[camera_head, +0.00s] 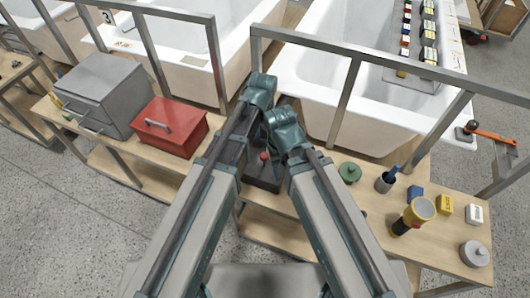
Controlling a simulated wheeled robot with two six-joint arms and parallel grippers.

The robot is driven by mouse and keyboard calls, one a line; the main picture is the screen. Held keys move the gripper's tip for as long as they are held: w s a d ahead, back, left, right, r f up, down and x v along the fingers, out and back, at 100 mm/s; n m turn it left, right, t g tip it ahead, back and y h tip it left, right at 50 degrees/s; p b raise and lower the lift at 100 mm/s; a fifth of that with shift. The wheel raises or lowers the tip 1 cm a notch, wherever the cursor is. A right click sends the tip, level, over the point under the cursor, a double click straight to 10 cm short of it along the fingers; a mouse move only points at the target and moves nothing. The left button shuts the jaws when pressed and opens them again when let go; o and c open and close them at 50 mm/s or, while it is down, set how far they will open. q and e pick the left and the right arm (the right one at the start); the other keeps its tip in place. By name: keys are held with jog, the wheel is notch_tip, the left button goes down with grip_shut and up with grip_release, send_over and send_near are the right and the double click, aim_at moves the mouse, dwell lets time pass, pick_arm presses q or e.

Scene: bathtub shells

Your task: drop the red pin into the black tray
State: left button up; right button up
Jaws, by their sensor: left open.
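A small red knob, which looks like the top of the red pin (264,156), shows between my two forearms. It is at the black tray (262,179) on the wooden bench; I cannot tell whether it rests in the tray or is just above it. The tray is partly covered by my arms. My left gripper (265,141) is open, close above the red pin, with its fingers mostly hidden by the wrists. My right wrist is beside it on the right; its fingers cannot be seen.
A red toolbox (170,127) and a grey metal box (101,92) stand left on the bench. A green lid (349,172), a dark cup (385,181), a yellow-topped cylinder (414,215) and a grey round tin (474,253) stand right. Metal rails and white bathtubs are behind.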

pick_arm(q)
notch_tip(320, 180, up, 6)
jog(key=p, duration=0.5)
jog(key=shift+r, duration=0.25)
jog(key=s+a+n, duration=0.3)
jog(key=a+n, duration=0.2)
jog(key=a, duration=0.3)
jog(key=s+a+n, duration=0.4)
jog(key=a+n, duration=0.1)
jog(key=a, duration=0.3)
jog(key=s+d+m, duration=0.1)
jog(key=s+d, duration=0.2)
jog(key=d, duration=0.2)
jog(key=s+d+m+y, duration=0.1)
jog(key=s+d+m, duration=0.1)
jog(key=d, duration=0.3)
jog(key=shift+s+d, duration=0.15)
jog(key=shift+s, duration=0.25)
